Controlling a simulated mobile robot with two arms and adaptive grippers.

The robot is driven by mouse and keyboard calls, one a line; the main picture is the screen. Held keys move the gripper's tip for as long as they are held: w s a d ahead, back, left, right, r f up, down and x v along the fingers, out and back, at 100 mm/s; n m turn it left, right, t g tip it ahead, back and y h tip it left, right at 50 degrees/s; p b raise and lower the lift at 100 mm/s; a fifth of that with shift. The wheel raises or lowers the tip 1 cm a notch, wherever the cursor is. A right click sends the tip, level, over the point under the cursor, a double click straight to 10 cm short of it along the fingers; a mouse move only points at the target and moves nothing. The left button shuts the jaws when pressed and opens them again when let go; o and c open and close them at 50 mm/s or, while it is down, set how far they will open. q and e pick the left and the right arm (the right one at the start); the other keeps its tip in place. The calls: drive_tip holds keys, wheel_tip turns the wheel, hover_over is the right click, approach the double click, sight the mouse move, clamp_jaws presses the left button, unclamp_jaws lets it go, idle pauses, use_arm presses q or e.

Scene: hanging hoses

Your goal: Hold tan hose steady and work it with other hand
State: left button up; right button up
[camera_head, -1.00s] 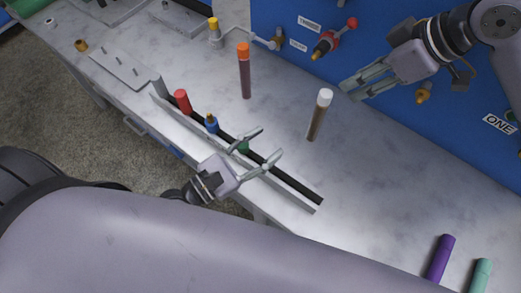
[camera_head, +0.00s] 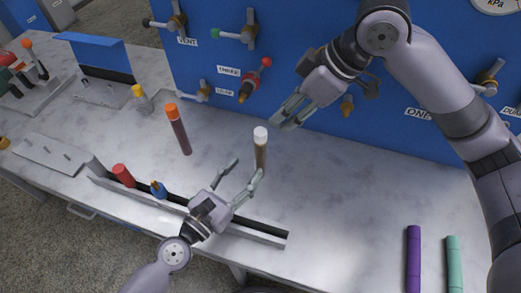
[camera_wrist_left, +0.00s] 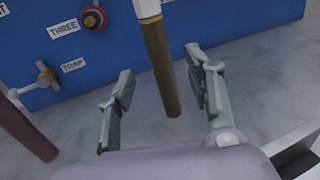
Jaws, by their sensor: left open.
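The tan hose (camera_head: 261,155) has a white top end and hangs upright above the bench, with its lower end partly behind a finger of my left gripper in the head view. My left gripper (camera_head: 245,172) is open and empty, with its fingertips close to the hose. In the left wrist view the hose (camera_wrist_left: 162,70) appears between the two spread fingers (camera_wrist_left: 160,90), nearer the right one; contact cannot be told. My right gripper (camera_head: 284,114) is open and empty, above and right of the hose, near the blue panel.
A dark red hose with an orange top (camera_head: 179,132) hangs to the left. A rack (camera_head: 262,232) with red (camera_head: 123,175) and blue (camera_head: 158,189) pieces lies along the front edge. Purple (camera_head: 413,260) and teal (camera_head: 454,262) hoses are at right. The blue panel (camera_head: 300,60) carries valves.

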sight(257, 157)
use_arm(q)
drive_tip(key=x, duration=0.7)
drive_tip(key=shift+w+d+f, duration=0.15)
drive_tip(key=shift+w, duration=0.2)
drive_tip(key=shift+c, duration=0.4)
clamp_jaws()
use_arm(e)
drive_tip(key=shift+o, duration=1.2)
drive_tip(key=shift+w+a, duration=0.1)
drive_tip(key=shift+a, duration=0.1)
drive_tip(key=shift+o, duration=0.4)
drive_tip(key=a+h, duration=0.1)
drive_tip(key=w+a+r+g+h, duration=0.1)
drive_tip(key=a+h, duration=0.1)
drive_tip(key=a+r+h, duration=0.1)
drive_tip(key=shift+w+a+r+g, duration=0.25)
drive_tip(key=shift+a+g, duration=0.15)
drive_tip(key=shift+h, duration=0.8)
wheel_tip(257, 157, down, 11)
drive_tip(key=shift+w+a+f, duration=0.1)
drive_tip(key=shift+a, duration=0.05)
drive_tip(key=shift+c, duration=0.3)
